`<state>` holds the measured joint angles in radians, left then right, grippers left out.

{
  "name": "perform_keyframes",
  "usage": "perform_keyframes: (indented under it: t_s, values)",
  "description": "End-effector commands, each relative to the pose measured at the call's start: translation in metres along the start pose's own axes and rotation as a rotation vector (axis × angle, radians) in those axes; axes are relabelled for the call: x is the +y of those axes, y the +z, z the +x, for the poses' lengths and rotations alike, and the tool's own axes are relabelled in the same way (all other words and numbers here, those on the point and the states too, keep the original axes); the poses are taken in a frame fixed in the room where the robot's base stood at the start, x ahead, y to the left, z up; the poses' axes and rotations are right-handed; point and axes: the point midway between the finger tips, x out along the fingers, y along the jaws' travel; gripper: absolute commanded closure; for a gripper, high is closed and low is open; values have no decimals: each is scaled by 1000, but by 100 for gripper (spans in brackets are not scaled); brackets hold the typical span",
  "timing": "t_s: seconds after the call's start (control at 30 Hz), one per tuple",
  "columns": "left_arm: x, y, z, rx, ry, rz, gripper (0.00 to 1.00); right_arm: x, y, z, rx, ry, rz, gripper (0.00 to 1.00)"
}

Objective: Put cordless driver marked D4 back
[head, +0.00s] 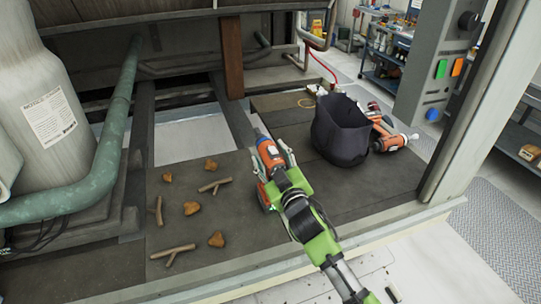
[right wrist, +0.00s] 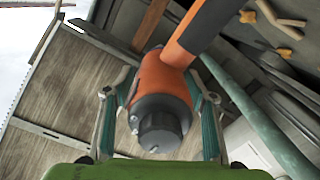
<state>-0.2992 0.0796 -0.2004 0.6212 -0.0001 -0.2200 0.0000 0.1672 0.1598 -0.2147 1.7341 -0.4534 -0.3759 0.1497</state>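An orange and dark cordless driver (head: 268,153) is between the fingers of my right gripper (head: 277,163), over the dark deck. In the right wrist view the driver's orange body and dark round end (right wrist: 160,120) fill the space between the two fingers (right wrist: 160,100), which close on it from both sides. No D4 mark can be read. Another orange tool (head: 392,142) lies right of the black open bag (head: 341,132), with a further red-orange one (head: 374,107) behind it. My left gripper is not in view.
Brown lumps (head: 191,208) and twigs (head: 172,254) lie scattered on the deck's left part. A green pipe (head: 106,150) and grey tank (head: 45,110) stand at left. A grey post (head: 436,70) with colored buttons stands at right.

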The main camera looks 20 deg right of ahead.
Motion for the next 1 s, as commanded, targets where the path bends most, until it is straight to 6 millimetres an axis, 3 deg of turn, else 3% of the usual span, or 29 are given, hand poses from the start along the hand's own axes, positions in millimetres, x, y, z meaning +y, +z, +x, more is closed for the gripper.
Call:
perform_keyframes:
  t_s: [0.37,0.47,1.0]
  values:
    - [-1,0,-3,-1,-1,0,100,2,-3,0,0,0,0,44]
    - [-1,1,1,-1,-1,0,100,0,0,-9,-1,0,0,44]
    - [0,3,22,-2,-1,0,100,0,1,-106,-2,0,1,44]
